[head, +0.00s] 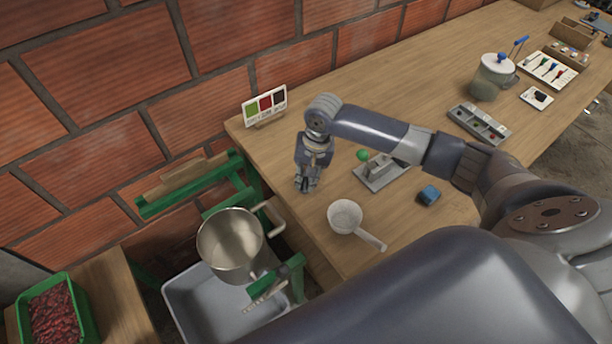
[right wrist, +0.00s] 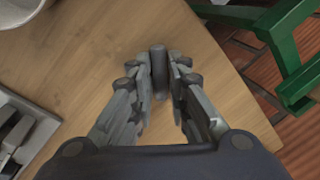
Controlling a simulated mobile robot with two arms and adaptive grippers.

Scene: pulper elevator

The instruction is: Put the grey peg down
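The grey peg (right wrist: 159,72) is a short dark grey cylinder between the fingertips of my right gripper in the right wrist view. My right gripper (right wrist: 160,80) has its fingers closed in on both sides of it. In the head view my right gripper (head: 306,184) points down at the wooden table (head: 352,97), near its left edge, and the peg cannot be made out there. Whether the peg touches the table I cannot tell. My left gripper is in neither view.
A colour card (head: 265,106) stands behind. A metal pot (head: 231,245) and green frame (head: 243,172) are beyond the table's left edge.

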